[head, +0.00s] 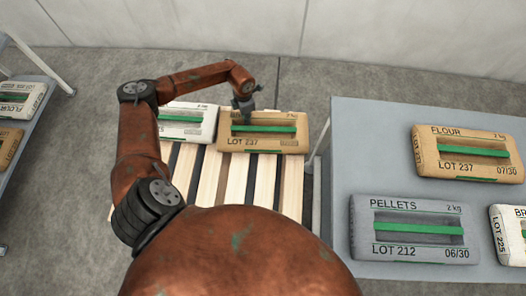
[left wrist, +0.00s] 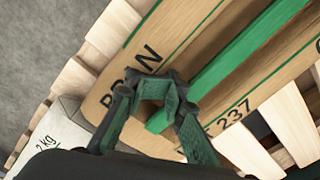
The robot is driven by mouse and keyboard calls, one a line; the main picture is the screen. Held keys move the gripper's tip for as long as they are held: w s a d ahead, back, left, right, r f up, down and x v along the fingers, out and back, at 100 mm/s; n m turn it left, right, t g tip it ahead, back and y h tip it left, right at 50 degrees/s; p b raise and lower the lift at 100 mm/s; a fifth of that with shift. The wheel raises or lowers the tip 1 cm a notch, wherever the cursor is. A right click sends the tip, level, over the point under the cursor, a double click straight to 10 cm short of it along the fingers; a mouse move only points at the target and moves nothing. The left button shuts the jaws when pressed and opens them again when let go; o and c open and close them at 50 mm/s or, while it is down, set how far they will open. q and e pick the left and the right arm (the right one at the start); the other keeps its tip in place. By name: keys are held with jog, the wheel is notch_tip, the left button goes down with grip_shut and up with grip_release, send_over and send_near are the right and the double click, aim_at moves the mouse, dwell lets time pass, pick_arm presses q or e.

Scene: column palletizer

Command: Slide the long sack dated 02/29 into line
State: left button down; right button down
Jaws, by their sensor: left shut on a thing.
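A long brown sack (head: 270,143) with a green strip and "LOT 237" lies at the far end of the wooden pallet (head: 237,182). In the left wrist view the same sack (left wrist: 165,45) reads "BRAN", partly covered by my fingers. Its date is not readable in either view. My left gripper (head: 245,113) reaches down onto the sack's top and is shut on it near one end of the green strip; it also shows in the left wrist view (left wrist: 155,95). My right gripper is not in view.
A white sack (head: 185,128) lies left of the brown one on the pallet. A grey table (head: 375,130) at right holds a brown flour sack (head: 467,152), a grey pellets sack (head: 413,230) and a white sack (head: 512,235). A rack at left holds more sacks. The pallet's near slats are bare.

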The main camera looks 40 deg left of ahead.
aim_at(263, 115)
pick_arm(q)
jog(key=shift+w+a, duration=0.25)
jog(key=shift+w, duration=0.1)
jog(key=shift+w+d, duration=0.45)
jog(key=shift+d, duration=0.7)
jog(key=shift+w+d, duration=0.5)
jog(key=shift+d, duration=0.7)
jog(key=shift+w+d, duration=0.45)
jog(key=shift+d, duration=0.7)
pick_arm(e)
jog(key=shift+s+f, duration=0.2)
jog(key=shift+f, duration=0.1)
pick_arm(q)
jog(key=shift+w+b, duration=0.1)
jog(key=shift+b, duration=0.2)
